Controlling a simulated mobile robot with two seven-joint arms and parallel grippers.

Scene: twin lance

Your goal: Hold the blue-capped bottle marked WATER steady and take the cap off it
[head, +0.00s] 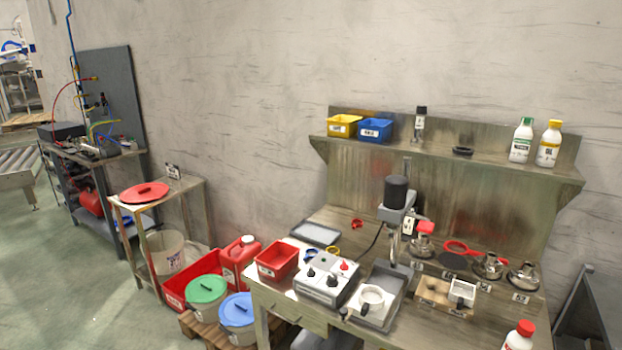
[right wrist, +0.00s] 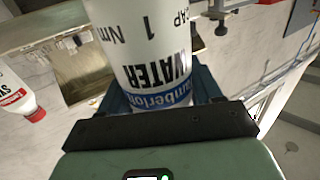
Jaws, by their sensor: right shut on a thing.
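My right gripper (right wrist: 160,92) is shut on the white bottle marked WATER (right wrist: 145,45) in the right wrist view. One dark blue finger shows on each side of the bottle. The lettering appears upside down, and a blue band lies close to the gripper body. The bottle's cap is not visible, so I cannot tell how it sits. The head view shows neither gripper and no blue-capped bottle. My left gripper is not in view.
In the head view, a red-capped bottle (head: 520,336) stands at the workbench's front right. Green-capped (head: 521,141) and yellow-capped (head: 548,145) bottles stand on the shelf (head: 480,162). A stirrer (head: 397,195), control box (head: 328,283) and metal vessels crowd the bench.

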